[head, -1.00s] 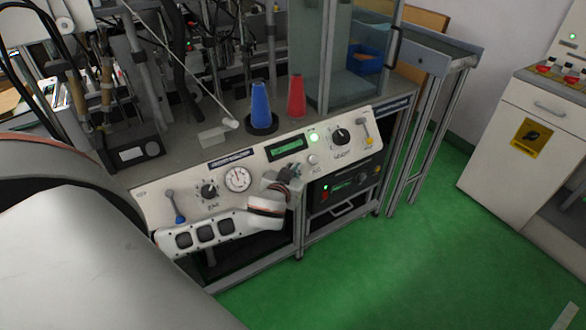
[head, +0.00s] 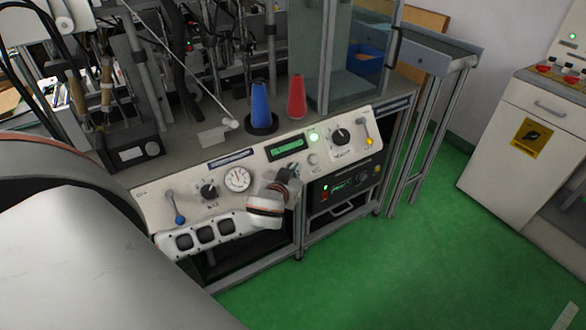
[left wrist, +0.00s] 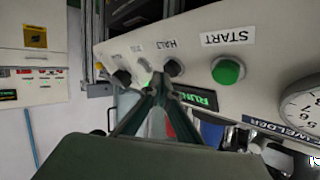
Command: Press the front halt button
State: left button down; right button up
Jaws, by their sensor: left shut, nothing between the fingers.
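The halt button (left wrist: 174,68) is a dark round button under the HALT label in the left wrist view, where the panel looks upside down. My left gripper (left wrist: 159,80) is shut and empty, its fingertips close beside and partly over the button's edge. I cannot tell whether they touch it. In the head view my left gripper (head: 291,172) is at the sloped front panel (head: 262,165), below the small display (head: 286,148), and hides the halt button. A green START button (left wrist: 228,72) sits beside the halt button. My right gripper is not in view.
A round gauge (head: 237,179) and several knobs and levers share the panel. A blue cone (head: 260,104) and a red cone (head: 296,97) stand on the bench behind it. A glass-walled enclosure (head: 338,65) is beyond. The green floor (head: 400,250) at right is clear.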

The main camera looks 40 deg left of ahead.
pick_arm(q)
jog(key=shift+w+a+f, duration=0.1)
jog(key=shift+a+f, duration=0.25)
dwell(0.7)
dwell(0.4)
jog(key=shift+s+d+r+p, duration=0.25)
jog(key=shift+d+r+p, duration=0.3)
jog(key=shift+d, duration=0.05)
jog(key=shift+s+d+r+p, duration=0.4)
jog(key=shift+d+r+p, duration=0.4)
jog(key=shift+d+p, duration=0.1)
jog(key=shift+s+d+r+p, duration=0.35)
jog(key=shift+d+r+p, duration=0.45)
jog(key=shift+d+p, duration=0.05)
